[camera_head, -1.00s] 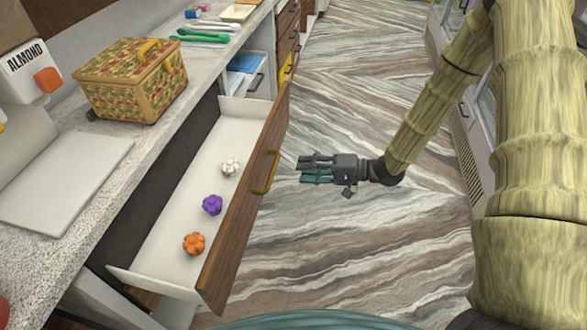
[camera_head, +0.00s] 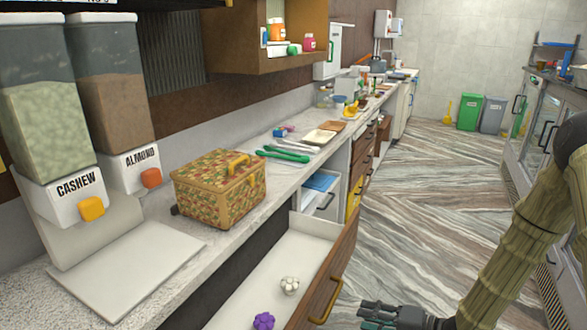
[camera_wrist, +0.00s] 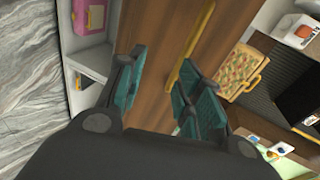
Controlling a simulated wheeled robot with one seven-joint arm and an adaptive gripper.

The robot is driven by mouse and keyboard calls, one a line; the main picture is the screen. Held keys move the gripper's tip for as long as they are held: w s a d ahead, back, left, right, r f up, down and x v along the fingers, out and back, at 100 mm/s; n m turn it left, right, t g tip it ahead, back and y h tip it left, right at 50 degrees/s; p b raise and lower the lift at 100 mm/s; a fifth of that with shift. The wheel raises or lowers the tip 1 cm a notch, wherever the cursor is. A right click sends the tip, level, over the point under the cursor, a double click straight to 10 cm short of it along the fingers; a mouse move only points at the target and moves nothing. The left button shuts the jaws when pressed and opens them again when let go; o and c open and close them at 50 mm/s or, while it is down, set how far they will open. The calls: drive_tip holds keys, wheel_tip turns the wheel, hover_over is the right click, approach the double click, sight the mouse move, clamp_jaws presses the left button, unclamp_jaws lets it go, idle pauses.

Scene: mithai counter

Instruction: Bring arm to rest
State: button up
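My gripper (camera_head: 383,314) shows at the bottom edge of the head view, dark with teal pads, partly cut off by the frame. It is in the air over the floor, to the right of the open drawer's wooden front. In the wrist view my gripper (camera_wrist: 160,95) has its fingers spread apart with nothing between them. Beyond them are the brown drawer front and its gold handle (camera_wrist: 190,50). My bamboo-textured arm shows at the right of the head view.
The open drawer (camera_head: 262,275) juts from the counter and holds a white (camera_head: 289,285) and a purple piece (camera_head: 263,321). A woven basket (camera_head: 218,190), green tongs (camera_head: 284,153) and two dispensers stand on the counter. The aisle floor (camera_head: 430,200) is clear.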

drive_tip(key=s+a+f+n+g+h+p, duration=0.1)
drive_tip(key=s+a+f+n+g+h, duration=0.15)
drive_tip(key=s+f+h, duration=0.75)
drive_tip(key=s+d+f+n+g+h, duration=0.1)
drive_tip(key=s+f, duration=0.3)
drive_tip(key=s, duration=0.7)
drive_tip(key=s+d+f+n+g+h+p, duration=0.1)
drive_tip(key=s+f+g, duration=0.3)
drive_tip(key=s, duration=0.7)
drive_tip(key=shift+s+d+f+n+g, duration=0.15)
drive_tip(key=shift+s+f+n+g, duration=0.2)
drive_tip(key=shift+f+n, duration=0.2)
